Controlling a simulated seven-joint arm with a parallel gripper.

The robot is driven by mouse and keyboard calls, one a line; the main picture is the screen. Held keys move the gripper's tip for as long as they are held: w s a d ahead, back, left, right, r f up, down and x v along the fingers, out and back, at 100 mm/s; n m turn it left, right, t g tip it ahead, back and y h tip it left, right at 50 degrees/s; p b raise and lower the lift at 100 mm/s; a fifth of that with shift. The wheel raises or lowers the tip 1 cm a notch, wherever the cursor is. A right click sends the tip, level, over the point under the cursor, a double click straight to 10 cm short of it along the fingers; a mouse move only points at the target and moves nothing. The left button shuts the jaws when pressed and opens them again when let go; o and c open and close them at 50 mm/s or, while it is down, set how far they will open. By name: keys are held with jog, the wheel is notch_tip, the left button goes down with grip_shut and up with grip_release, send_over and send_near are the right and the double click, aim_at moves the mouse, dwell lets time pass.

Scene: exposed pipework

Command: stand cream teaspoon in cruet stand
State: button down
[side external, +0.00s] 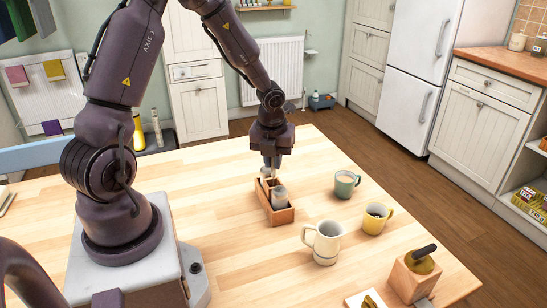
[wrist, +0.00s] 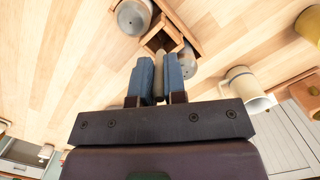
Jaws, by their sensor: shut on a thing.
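The cruet stand (side external: 283,216) is a small wooden caddy with compartments on the table. It also shows in the wrist view (wrist: 181,22), with a grey-topped jar (wrist: 133,17) at one end and another jar (wrist: 186,62) beside the fingers. My gripper (side external: 271,163) points down over the far part of the stand. In the wrist view my gripper (wrist: 160,72) is shut on the cream teaspoon (wrist: 159,76), a narrow pale strip between the blue fingers. The spoon's far end is at or over a compartment; I cannot tell how deep it sits.
A green mug (side external: 346,185), a yellow mug (side external: 373,219) and a cream mug (side external: 322,243) stand right of the stand. A wooden block (side external: 414,276) is near the front right edge. The table left of the stand is clear.

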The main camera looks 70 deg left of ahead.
jog(key=c, duration=1.1)
grip_release()
notch_tip(320, 180, up, 13)
jog(key=s+d, duration=0.1)
jog(key=shift+d, duration=0.25)
jog(key=shift+f, duration=0.1)
